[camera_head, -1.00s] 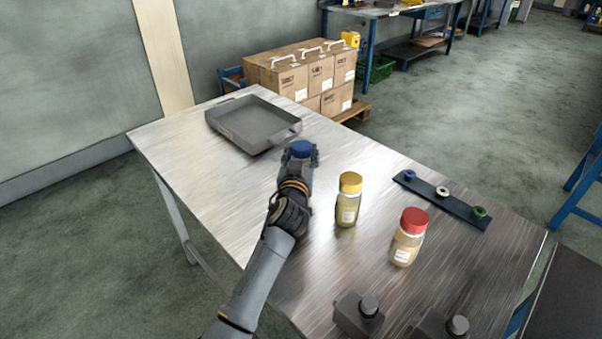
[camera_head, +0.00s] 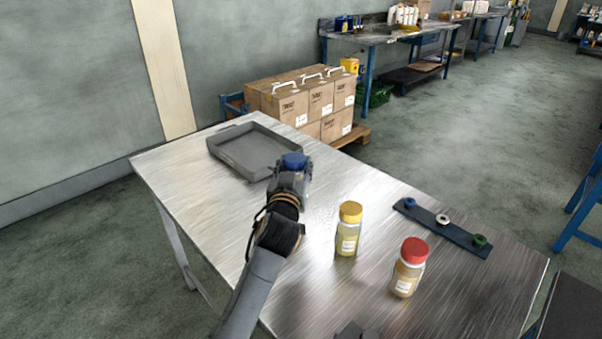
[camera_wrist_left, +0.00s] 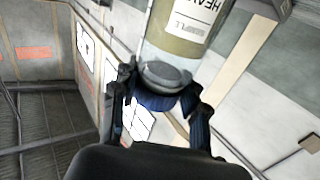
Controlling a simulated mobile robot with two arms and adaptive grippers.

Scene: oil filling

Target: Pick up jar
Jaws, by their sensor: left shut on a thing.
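A jar with a blue lid (camera_head: 293,161) is held in my left gripper (camera_head: 291,178), which covers most of its body in the head view. In the left wrist view the jar's body (camera_wrist_left: 180,35) is olive with a white label, and the fingers of my left gripper (camera_wrist_left: 160,95) close around its blue lid end. A jar with a yellow lid (camera_head: 347,230) stands upright on the table to the right of the gripper. A jar with a red lid (camera_head: 408,268) stands further right.
An empty grey tray (camera_head: 225,158) lies on the metal table (camera_head: 190,200), behind and left of the held jar. A dark rack (camera_head: 440,228) with blue, white and green rings lies at the right. Stacked cartons (camera_head: 290,105) stand beyond the table's far edge.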

